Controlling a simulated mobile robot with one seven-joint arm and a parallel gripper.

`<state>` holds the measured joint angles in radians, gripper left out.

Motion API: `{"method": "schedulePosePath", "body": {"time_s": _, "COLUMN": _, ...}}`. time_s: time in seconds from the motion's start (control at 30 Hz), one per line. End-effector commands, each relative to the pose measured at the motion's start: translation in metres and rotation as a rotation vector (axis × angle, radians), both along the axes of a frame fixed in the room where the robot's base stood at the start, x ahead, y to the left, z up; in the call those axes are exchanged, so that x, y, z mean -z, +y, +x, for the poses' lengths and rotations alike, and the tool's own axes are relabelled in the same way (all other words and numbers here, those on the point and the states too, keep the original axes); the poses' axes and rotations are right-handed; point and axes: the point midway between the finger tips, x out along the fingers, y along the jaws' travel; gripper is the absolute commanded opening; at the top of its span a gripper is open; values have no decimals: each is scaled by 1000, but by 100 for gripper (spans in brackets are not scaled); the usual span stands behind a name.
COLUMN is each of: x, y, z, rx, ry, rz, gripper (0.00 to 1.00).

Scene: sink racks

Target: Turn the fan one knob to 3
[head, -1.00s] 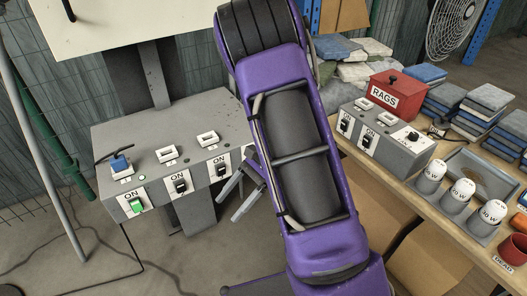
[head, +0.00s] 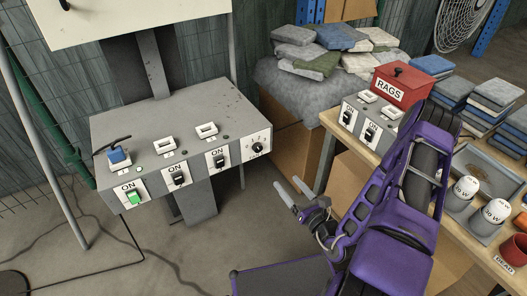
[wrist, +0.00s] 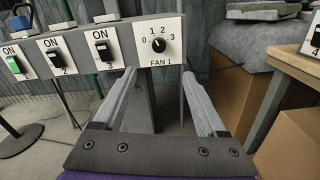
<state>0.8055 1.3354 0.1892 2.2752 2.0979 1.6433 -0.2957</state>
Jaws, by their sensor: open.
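The fan one knob (wrist: 160,46) is a small black dial on a white plate marked 0, 1, 2, 3 and "FAN 1" in the wrist view. Which number its pointer faces is too small to tell. In the head view the knob (head: 257,148) sits at the right end of the grey control box (head: 190,112). My gripper (head: 286,182) is open and empty, to the lower right of the knob and apart from it. In the wrist view the fingertips of my gripper (wrist: 158,72) frame the space just below the plate.
Several ON switches sit left of the knob; the leftmost, a green switch (head: 134,198), is lit. A second switch box (head: 362,122) and a red RAGS box (head: 398,88) stand on the wooden bench at right. Cardboard boxes (wrist: 290,145) stand right of my gripper. Floor below the control box is open.

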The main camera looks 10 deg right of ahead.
Motion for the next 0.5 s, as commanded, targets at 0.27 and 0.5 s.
{"method": "schedulePosePath", "body": {"time_s": 0.27, "x": -1, "y": 17, "z": 48, "rx": -8, "ry": -4, "rz": -2, "gripper": 74}}
{"method": "schedulePosePath", "body": {"time_s": 0.5, "x": -1, "y": 33, "z": 98, "rx": -9, "ry": -4, "rz": -3, "gripper": 74}}
